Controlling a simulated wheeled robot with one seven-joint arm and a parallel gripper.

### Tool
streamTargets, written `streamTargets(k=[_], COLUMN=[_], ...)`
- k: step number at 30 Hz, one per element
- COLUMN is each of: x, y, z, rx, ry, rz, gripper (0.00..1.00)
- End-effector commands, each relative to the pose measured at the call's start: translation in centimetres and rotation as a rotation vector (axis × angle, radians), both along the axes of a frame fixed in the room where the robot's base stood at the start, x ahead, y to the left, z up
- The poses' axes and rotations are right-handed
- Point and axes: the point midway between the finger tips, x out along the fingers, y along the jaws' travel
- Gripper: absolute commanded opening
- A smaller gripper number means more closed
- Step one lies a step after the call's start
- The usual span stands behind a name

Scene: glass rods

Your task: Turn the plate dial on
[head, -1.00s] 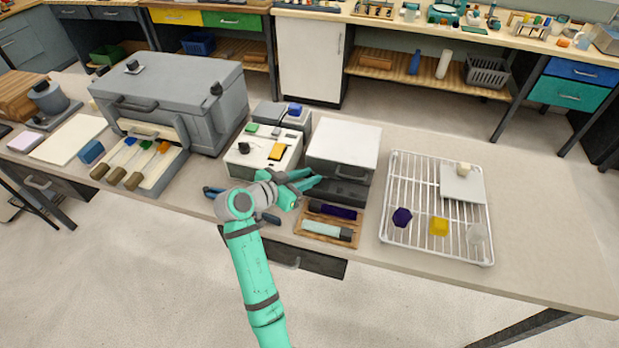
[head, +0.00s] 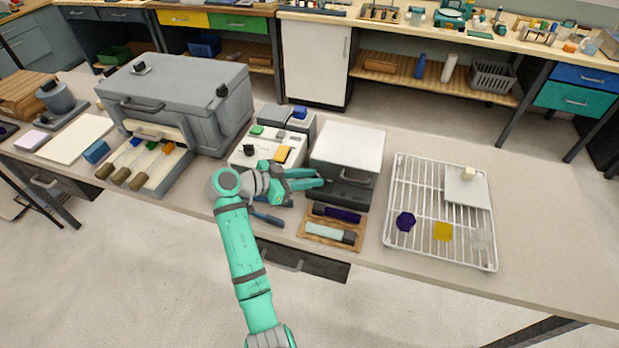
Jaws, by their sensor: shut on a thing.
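My gripper (head: 320,178) reaches to the right, with its fingertips at the left front of a grey box with a white top (head: 347,146). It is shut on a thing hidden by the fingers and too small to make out. The box has a dark front with a bar handle (head: 358,178). To its left is a white device (head: 240,160) with a black knob (head: 249,150), a green part and a yellow block on top. The knob looks like a dial; its setting is too small to read. My wrist covers the device's lower front.
A wooden tray (head: 312,236) with dark and pale pieces lies just in front of the box. A wire rack (head: 412,245) with coloured blocks stands to the right. A large grey case (head: 175,90) stands at the left. The counter's far right is clear.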

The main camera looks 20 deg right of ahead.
Motion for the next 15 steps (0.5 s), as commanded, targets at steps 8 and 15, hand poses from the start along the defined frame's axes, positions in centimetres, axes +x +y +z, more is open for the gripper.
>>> streamTargets(k=[8,15], x=[0.06,0.15], y=[0.05,0.06], z=[-0.07,0.0], rx=[0.001,0.0], ry=[0.001,0.0], rz=[0.004,0.006], gripper=[0.42,0.42])
